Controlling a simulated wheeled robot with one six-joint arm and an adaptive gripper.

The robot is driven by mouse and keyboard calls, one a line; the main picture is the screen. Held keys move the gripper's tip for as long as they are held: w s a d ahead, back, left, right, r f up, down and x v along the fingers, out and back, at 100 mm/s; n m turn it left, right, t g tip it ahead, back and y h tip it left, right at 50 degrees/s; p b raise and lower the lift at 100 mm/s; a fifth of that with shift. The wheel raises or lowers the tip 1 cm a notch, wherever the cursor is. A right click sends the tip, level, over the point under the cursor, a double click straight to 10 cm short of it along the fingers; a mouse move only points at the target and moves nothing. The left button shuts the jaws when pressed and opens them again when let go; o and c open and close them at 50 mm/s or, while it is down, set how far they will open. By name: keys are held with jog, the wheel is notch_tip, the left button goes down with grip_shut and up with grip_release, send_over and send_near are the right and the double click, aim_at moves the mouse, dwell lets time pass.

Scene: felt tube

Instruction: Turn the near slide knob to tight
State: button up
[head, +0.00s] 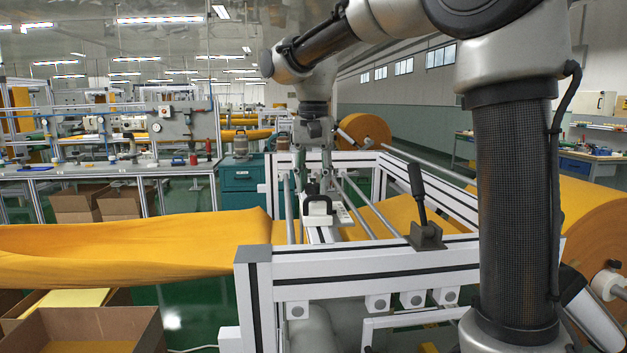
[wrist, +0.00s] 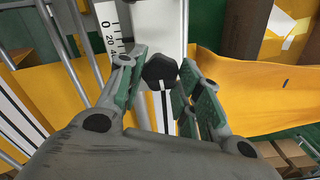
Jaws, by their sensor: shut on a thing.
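In the wrist view, a black faceted knob (wrist: 160,68) with a white pointer line sits between the two green-padded fingers of my gripper (wrist: 159,78). The fingers are shut on it, one on each side. The pointer line runs toward the bottom of the picture. In the head view my gripper (head: 314,172) points straight down over the white slide (head: 318,221) with its black handle. The knob is hard to make out there. I see no tight or loose marking.
A scale strip (wrist: 110,25) lies beside the knob. A black-gripped lever (head: 418,195) stands on the near white frame rail (head: 375,265). Yellow felt (head: 130,240) spreads left, with open boxes (head: 90,330) below. A large felt roll (head: 572,225) is at right.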

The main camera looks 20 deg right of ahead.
aim_at(314, 184)
jog(key=o, duration=1)
jog(key=shift+o, duration=0.2)
jog(key=shift+r, duration=0.15)
notch_tip(314, 184, up, 12)
